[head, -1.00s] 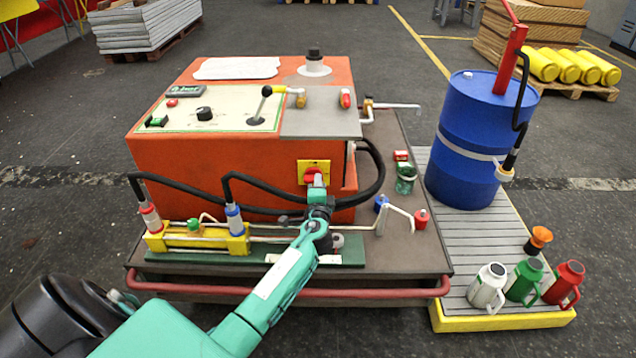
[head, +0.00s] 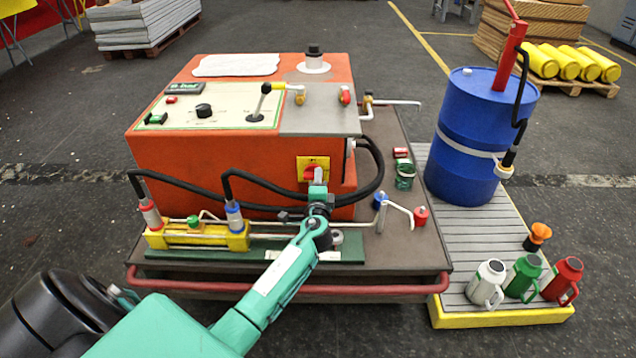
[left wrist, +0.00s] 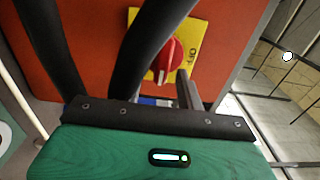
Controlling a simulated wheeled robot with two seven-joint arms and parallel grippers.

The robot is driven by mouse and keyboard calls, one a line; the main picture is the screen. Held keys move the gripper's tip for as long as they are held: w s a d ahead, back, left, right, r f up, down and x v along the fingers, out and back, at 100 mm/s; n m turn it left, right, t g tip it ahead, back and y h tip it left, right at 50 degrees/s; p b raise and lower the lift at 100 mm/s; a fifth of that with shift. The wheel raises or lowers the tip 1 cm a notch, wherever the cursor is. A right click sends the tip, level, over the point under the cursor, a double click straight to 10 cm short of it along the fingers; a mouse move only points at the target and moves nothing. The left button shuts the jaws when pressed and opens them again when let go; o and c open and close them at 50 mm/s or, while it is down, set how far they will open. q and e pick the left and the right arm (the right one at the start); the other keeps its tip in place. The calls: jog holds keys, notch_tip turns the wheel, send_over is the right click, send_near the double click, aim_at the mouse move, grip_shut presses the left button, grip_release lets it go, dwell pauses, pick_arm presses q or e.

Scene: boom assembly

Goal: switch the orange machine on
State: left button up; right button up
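The orange machine (head: 220,172) stands on a dark wheeled cart. On its front is a red rotary switch (head: 311,173) on a yellow plate (head: 303,162). The red knob also shows in the left wrist view (left wrist: 168,58), with lettering on the plate beside it. My left gripper (head: 318,184) is directly in front of and just below the knob, partly covering it. In the left wrist view one grey finger (left wrist: 187,90) shows just below and right of the knob. The other finger is not clear behind black hoses, so its opening and any contact cannot be told. My right gripper is out of view.
Black hoses (head: 185,183) loop along the machine's front, close to my left gripper. A yellow cylinder unit (head: 238,243) lies below, left of my arm. A red rail (head: 400,290) edges the cart. A blue drum (head: 470,140) and several jugs (head: 525,278) stand right.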

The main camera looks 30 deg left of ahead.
pick_arm(q)
jog(key=v, duration=1.3)
jog(key=shift+s+p, duration=0.4)
jog(key=shift+d, duration=0.15)
